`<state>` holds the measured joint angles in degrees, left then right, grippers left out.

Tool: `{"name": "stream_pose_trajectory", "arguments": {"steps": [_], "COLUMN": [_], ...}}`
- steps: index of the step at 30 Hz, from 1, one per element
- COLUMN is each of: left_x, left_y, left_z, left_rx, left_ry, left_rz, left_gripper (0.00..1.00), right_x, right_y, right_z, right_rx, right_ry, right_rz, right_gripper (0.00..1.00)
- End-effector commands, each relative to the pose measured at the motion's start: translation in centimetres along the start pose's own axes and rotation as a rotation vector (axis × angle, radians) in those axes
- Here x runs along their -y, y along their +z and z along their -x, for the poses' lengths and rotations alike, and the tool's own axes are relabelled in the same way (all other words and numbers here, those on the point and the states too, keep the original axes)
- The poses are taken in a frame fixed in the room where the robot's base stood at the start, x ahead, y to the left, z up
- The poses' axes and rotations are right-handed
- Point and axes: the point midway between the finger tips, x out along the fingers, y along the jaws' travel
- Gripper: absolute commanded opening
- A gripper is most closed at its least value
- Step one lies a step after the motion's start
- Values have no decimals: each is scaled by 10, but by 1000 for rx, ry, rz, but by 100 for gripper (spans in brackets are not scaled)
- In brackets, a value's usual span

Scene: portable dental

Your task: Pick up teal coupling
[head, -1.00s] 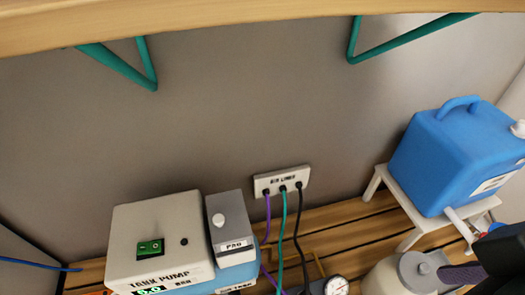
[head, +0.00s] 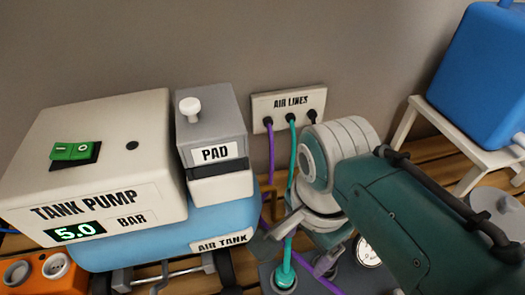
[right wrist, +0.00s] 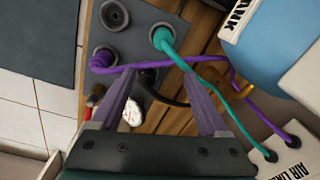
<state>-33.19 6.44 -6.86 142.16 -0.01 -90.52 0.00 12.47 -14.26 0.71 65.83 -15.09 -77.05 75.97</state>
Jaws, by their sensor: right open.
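The teal coupling (head: 285,277) sits upright in a round socket on a dark grey panel, a teal hose rising from it. In the right wrist view the teal coupling (right wrist: 162,40) lies just beyond my fingertips, seated in its ring. My right gripper (head: 303,243) is over the panel, partly hidden by my wrist. In the right wrist view my right gripper (right wrist: 160,76) is open, its two fingers apart and not closed on anything. A purple hose (right wrist: 150,65) runs across near the fingertips. My left gripper is not in view.
A purple coupling (right wrist: 102,60) and an empty socket (right wrist: 116,14) are close beside the teal one. A gauge (right wrist: 132,112) and black hose (right wrist: 165,98) show between my fingers. The tank pump (head: 100,160), air tank (head: 135,232) and wall outlet (head: 287,103) stand nearby.

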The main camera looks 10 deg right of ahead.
Motion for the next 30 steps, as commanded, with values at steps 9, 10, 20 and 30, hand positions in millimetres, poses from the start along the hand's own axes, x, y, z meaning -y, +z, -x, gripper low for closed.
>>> {"name": "stream_pose_trajectory", "arguments": {"steps": [9,10,20,30], "left_x": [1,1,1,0], "left_y": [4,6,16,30], "left_z": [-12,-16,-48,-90], "left_rx": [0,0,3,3], "left_ry": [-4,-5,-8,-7], "left_rz": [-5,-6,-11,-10], "left_gripper": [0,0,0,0], "right_x": [12,12,10,5], "right_y": [18,18,20,28], "right_z": [-16,-20,-54,-95], "right_rx": [18,18,18,19], "right_ry": [28,28,28,29], "right_rz": [-113,-112,-109,-110], "right_gripper": [78,78,78,78]}}
